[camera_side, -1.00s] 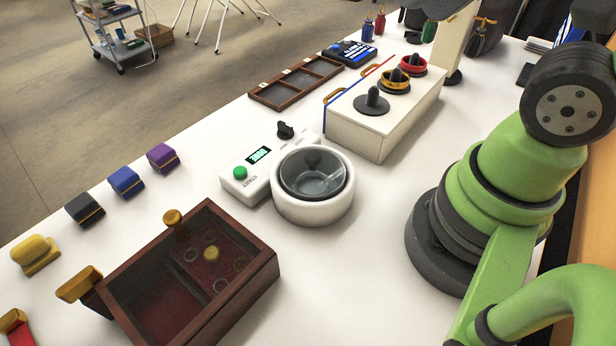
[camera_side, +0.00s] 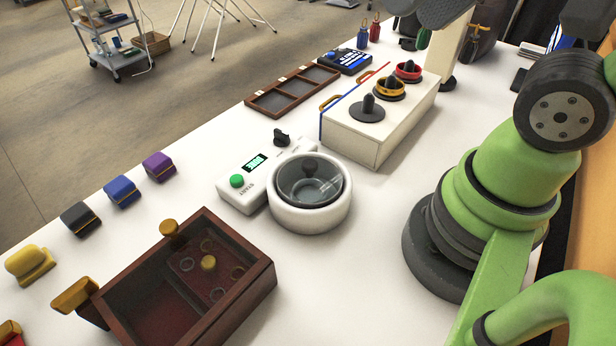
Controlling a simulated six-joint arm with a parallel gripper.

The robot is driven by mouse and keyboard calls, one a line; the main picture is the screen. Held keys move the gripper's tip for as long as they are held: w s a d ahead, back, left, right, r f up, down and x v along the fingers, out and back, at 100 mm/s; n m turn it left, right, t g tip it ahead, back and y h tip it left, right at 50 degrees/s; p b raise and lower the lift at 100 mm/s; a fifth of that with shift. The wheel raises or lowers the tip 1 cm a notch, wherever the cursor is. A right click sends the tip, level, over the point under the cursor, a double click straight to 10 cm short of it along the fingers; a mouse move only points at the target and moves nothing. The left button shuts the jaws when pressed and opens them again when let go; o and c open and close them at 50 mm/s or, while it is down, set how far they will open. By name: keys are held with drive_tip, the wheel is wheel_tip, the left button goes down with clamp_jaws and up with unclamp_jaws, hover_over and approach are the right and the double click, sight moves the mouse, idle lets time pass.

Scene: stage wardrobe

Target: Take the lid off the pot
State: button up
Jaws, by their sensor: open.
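The round white pot (camera_side: 309,218) stands on the white table near the middle of the picture, against a white control unit. A clear lid (camera_side: 292,190) with a dark knob (camera_side: 310,166) appears to sit in the pot's opening. Through it I see a greyish interior and a pale streak that I cannot make out. My green arm stands at the right, well apart from the pot. My gripper is not in view, so I cannot see its jaws.
The control unit (camera_side: 241,193) has a green button and display. A white box (camera_side: 375,135) with knobbed discs stands behind right. A dark red open box (camera_side: 240,300) stands front left. Several coloured blocks, such as a blue one (camera_side: 122,190), line the left edge. White table is bare between pot and arm.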

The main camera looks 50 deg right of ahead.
drive_tip(key=w+a+f+n+g, duration=0.1)
drive_tip(key=w+f+n+g, duration=0.1)
drive_tip(key=w+f+g, duration=0.3)
drive_tip(key=n+g+h, duration=0.2)
approach(310, 163)
drive_tip(key=shift+w+f, duration=0.1)
drive_tip(key=shift+f, duration=4.95)
drive_tip(key=c, duration=1)
